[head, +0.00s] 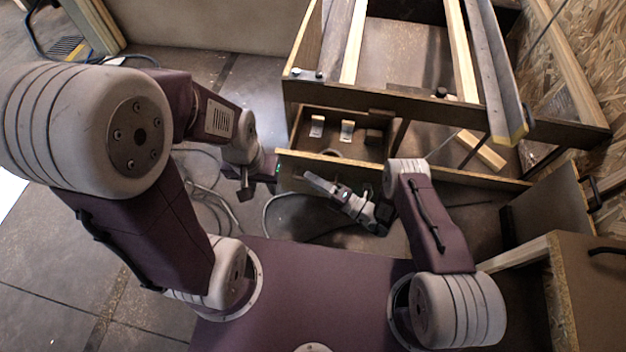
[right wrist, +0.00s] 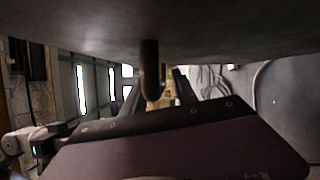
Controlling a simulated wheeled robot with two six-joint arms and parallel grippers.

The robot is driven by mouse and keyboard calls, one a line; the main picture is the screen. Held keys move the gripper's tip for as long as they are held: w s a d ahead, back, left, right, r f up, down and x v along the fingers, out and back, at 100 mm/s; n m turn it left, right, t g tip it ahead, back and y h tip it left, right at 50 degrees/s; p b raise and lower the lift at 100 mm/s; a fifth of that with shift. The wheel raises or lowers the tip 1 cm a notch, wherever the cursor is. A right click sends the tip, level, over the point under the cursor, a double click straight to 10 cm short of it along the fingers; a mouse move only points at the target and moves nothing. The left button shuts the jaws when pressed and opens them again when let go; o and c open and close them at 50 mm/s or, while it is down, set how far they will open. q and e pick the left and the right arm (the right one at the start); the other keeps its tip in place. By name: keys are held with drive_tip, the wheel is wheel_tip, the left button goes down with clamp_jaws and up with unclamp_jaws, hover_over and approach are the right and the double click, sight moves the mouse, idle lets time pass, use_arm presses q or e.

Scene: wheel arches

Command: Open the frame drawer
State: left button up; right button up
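The wooden frame (head: 400,108) stands at the back centre in the head view. Below its front rail, the drawer (head: 330,157) stands part-way out, with its inside showing from above. My right gripper (head: 318,182) is low in front of the drawer's front board. In the right wrist view, a dark handle (right wrist: 150,68) hangs below a dark panel, between the spread fingers of my right gripper (right wrist: 158,92). Contact with the handle cannot be made out. My left gripper (head: 246,190) is left of the drawer, apart from it; its fingers are too small to judge.
Small blocks (head: 347,130) lie in the drawer. A wooden cabinet (head: 588,290) with dark handles stands at the right. A chipboard wall (head: 585,60) bounds the right side. Cables (head: 205,195) lie on the floor at the left, which is otherwise mostly clear.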

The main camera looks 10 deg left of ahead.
drive_tip(key=shift+s+d, duration=0.15)
drive_tip(key=shift+d, duration=0.25)
drive_tip(key=p+v, duration=0.3)
drive_tip(key=v, duration=0.5)
drive_tip(key=shift+s+f, duration=0.1)
drive_tip(key=shift+s, duration=0.1)
